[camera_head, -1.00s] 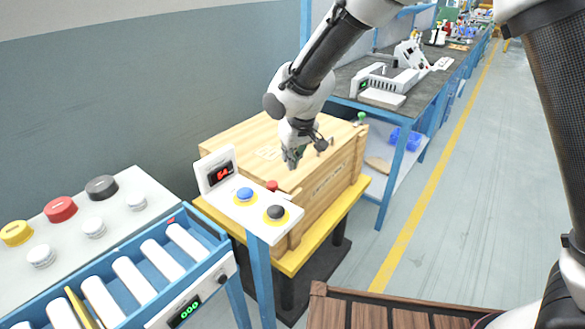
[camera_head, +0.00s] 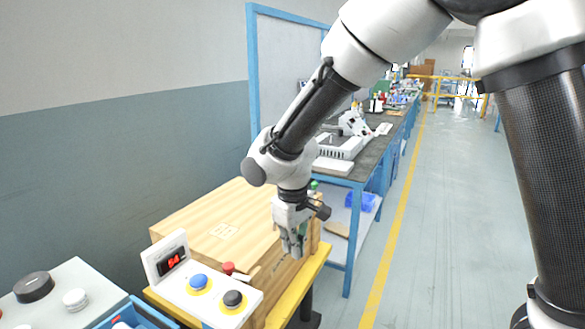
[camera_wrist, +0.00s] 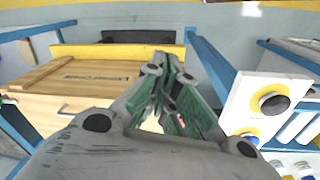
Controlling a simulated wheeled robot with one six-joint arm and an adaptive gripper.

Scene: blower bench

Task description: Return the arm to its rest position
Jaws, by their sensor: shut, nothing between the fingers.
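My gripper (camera_head: 293,246) hangs from my arm over the front right part of a wooden crate (camera_head: 215,225) in the head view. In the wrist view my gripper (camera_wrist: 168,100) has its green-padded fingers together with nothing between them. The button panel (camera_head: 212,300) stands just left of and in front of my gripper, with a blue button (camera_head: 198,281), a black button (camera_head: 233,298) and a red knob (camera_head: 228,268). A red-lit display (camera_head: 171,263) reads 54.
The crate rests on a yellow stand (camera_head: 318,262). A blue-framed workbench (camera_head: 362,170) with devices stands behind it. At lower left is a grey control box (camera_head: 60,275). Open floor (camera_head: 450,230) with a yellow line lies to the right.

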